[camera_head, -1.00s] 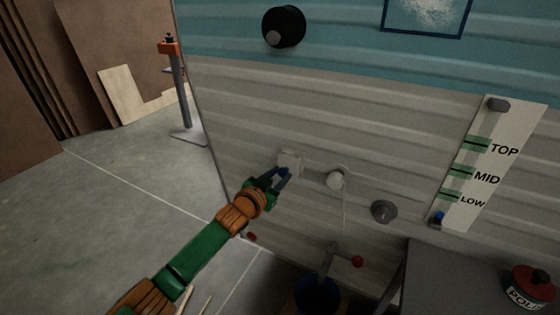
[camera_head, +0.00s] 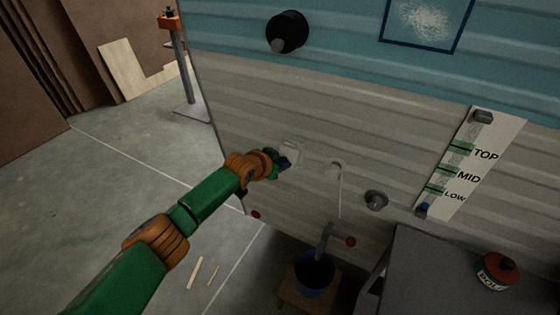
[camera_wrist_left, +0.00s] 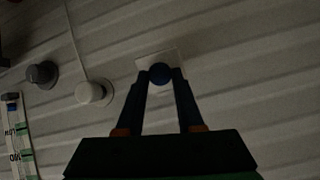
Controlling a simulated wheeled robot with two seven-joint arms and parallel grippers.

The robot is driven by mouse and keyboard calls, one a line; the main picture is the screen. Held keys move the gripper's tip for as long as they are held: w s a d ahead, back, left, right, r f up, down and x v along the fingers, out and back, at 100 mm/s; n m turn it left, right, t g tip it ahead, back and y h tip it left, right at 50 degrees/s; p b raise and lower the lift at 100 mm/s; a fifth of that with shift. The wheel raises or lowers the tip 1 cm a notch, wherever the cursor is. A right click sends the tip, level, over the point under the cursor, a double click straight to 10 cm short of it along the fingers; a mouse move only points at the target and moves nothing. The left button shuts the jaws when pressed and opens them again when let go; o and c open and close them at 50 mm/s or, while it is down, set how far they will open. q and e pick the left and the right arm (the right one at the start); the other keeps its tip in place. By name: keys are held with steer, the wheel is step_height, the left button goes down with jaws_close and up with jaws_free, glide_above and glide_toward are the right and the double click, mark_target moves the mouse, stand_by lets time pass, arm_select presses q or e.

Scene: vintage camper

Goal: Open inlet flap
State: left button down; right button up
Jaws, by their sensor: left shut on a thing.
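The inlet flap (camera_head: 294,149) is a small pale square plate on the camper's cream ribbed wall. In the left wrist view the pale plate (camera_wrist_left: 172,56) lies behind my fingertips. My left gripper (camera_head: 285,163) is at the flap's lower left edge. In the wrist view its two fingers close on a small dark blue round knob (camera_wrist_left: 160,73) in front of the plate. The gripper partly hides the flap, and I cannot tell whether the flap is tilted. My right gripper is in neither current view.
A white round cap (camera_head: 334,169) with a hanging cord and a grey knob (camera_head: 376,200) are right of the flap. Below are a tap (camera_head: 325,238) and a blue bucket (camera_head: 314,274). A dark bench (camera_head: 430,275) stands lower right. Floor at left is mostly clear.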

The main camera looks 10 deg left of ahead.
arm_select(q)
steer(key=c, duration=0.5)
jaws_free()
steer(key=shift+c, duration=0.2)
steer(key=shift+s+r, duration=0.1)
steer(key=shift+r, duration=0.1)
steer(key=p+v, duration=0.3)
steer(key=v, duration=0.3)
steer(key=shift+s, duration=0.35)
steer(key=shift+a+r, duration=0.1)
steer(key=shift+a, duration=0.05)
